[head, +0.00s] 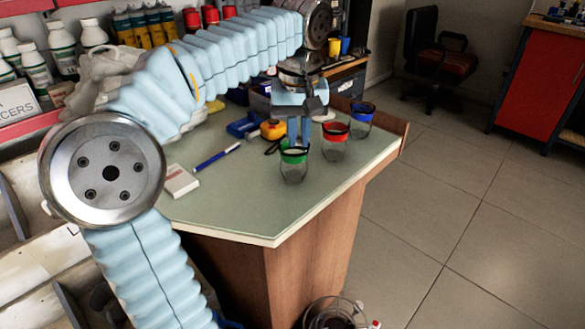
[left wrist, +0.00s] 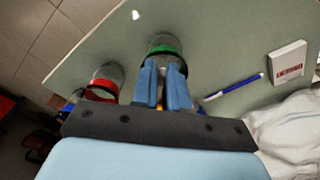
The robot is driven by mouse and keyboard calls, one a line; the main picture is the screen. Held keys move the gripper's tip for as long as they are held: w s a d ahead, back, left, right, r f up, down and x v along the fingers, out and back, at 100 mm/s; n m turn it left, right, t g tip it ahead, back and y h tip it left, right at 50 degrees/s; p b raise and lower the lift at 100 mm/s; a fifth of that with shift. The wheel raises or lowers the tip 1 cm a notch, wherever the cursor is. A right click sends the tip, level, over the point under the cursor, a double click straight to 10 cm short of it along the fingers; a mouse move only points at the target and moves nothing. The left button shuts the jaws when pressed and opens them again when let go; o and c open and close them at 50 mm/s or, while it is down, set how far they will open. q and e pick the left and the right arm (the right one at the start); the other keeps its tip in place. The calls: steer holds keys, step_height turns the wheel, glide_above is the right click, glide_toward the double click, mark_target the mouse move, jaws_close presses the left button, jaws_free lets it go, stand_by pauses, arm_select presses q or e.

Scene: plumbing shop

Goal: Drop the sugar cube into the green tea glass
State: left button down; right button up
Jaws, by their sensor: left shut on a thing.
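The green tea glass (head: 294,172), clear with a green rim band, stands upright on the table. It also shows in the left wrist view (left wrist: 166,47), just beyond my fingertips. My left gripper (head: 300,143) points down right behind and above the green glass's rim. Its two blue fingers show in the left wrist view (left wrist: 164,68), close together over the near side of the rim. I cannot tell whether the tips are inside the rim. My right gripper is not in view.
A red-rimmed glass (head: 335,147) and a blue-rimmed glass (head: 361,121) stand to the right. A white box (head: 180,181), a blue pen (head: 217,156) and an orange tape measure (head: 273,130) lie on the table (head: 250,212). The table's front is clear.

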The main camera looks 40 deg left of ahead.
arm_select(q)
steer(key=shift+f, duration=0.4)
steer(key=c, duration=1.1)
jaws_free()
steer(key=r+p, duration=0.1)
steer(key=r, duration=0.3)
steer(key=s+r+p, duration=0.1)
steer(key=r, duration=0.4)
steer(key=d+r+p, duration=0.1)
steer(key=r, duration=0.3)
steer(key=shift+s+r, duration=0.15)
steer(key=shift+r, duration=0.25)
